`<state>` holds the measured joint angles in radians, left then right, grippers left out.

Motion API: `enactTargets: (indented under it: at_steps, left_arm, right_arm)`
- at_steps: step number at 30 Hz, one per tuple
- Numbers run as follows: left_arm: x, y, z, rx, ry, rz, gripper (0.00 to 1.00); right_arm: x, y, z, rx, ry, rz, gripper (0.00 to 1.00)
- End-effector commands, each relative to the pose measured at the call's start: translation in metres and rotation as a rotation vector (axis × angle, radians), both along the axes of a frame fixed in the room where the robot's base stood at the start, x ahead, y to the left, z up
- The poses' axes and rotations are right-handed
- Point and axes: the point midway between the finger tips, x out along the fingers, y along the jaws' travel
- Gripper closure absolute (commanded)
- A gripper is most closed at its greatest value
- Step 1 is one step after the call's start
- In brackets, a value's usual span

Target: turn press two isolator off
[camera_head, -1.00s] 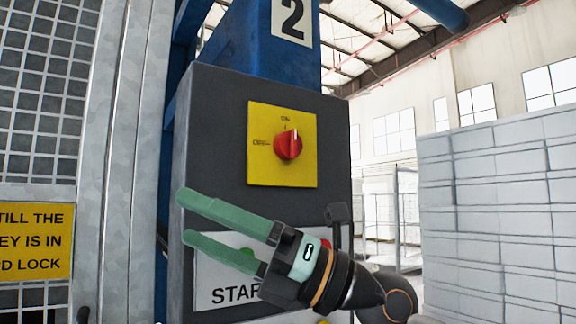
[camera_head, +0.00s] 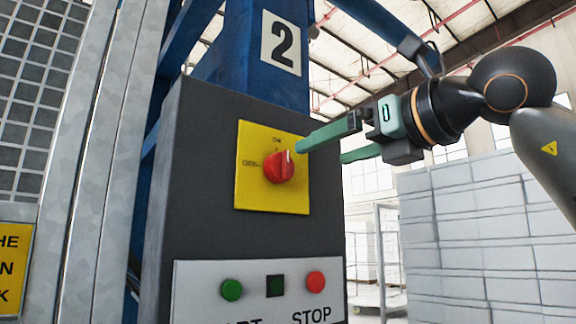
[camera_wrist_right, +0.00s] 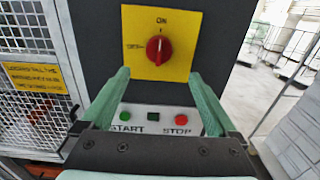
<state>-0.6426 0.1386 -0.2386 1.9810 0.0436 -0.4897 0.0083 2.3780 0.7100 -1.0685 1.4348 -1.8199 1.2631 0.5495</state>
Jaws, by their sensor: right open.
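The isolator is a red rotary knob (camera_head: 279,167) on a yellow plate (camera_head: 243,196), fixed to the dark grey box of the press marked 2. Its white pointer line is up, at ON; the OFF mark is to the left. In the right wrist view the knob (camera_wrist_right: 158,49) sits ahead, between and beyond the fingertips. My right gripper (camera_head: 320,148) is open and empty, at the right of the plate in the head view. No contact with the knob shows. My left gripper is in no view.
Below the isolator a white panel (camera_head: 200,281) carries a green START button (camera_head: 231,290), a dark square (camera_head: 275,286) and a red STOP button (camera_head: 316,281). A mesh guard (camera_head: 40,100) stands at left. White stacked blocks (camera_head: 465,240) stand at right.

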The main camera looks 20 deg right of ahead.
Motion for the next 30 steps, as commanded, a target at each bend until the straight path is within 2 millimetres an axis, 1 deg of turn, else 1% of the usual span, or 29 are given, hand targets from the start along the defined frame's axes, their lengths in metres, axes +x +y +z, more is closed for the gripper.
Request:
enactTargets:
  at_steps: [1, 3, 9, 12, 15, 20, 28, 30]
  left_arm:
    - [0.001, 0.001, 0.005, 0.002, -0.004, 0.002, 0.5]
    - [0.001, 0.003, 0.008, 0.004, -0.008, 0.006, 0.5]
    - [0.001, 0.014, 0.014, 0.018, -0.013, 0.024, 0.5]
    - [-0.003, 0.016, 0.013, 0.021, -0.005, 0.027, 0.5]
    - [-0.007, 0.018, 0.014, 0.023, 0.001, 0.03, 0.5]
    - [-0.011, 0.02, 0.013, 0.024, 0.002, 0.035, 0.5]
    - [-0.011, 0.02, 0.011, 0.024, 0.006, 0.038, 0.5]
    - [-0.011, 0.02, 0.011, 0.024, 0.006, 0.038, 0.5]
  right_arm:
    - [0.01, 0.005, 0.001, -0.001, 0.004, 0.002, 0.06]
    - [0.024, 0.01, 0.002, -0.001, 0.004, 0.002, 0.06]
    - [0.063, 0.024, 0.002, -0.001, 0.004, 0.004, 0.06]
    - [0.078, 0.029, 0.001, -0.001, 0.004, 0.003, 0.06]
    - [0.088, 0.033, 0.001, -0.001, 0.002, 0.004, 0.06]
    - [0.097, 0.036, 0.0, 0.0, 0.001, 0.004, 0.06]
    - [0.097, 0.036, -0.001, 0.0, 0.001, 0.005, 0.06]
    - [0.097, 0.036, -0.001, 0.0, 0.001, 0.005, 0.14]
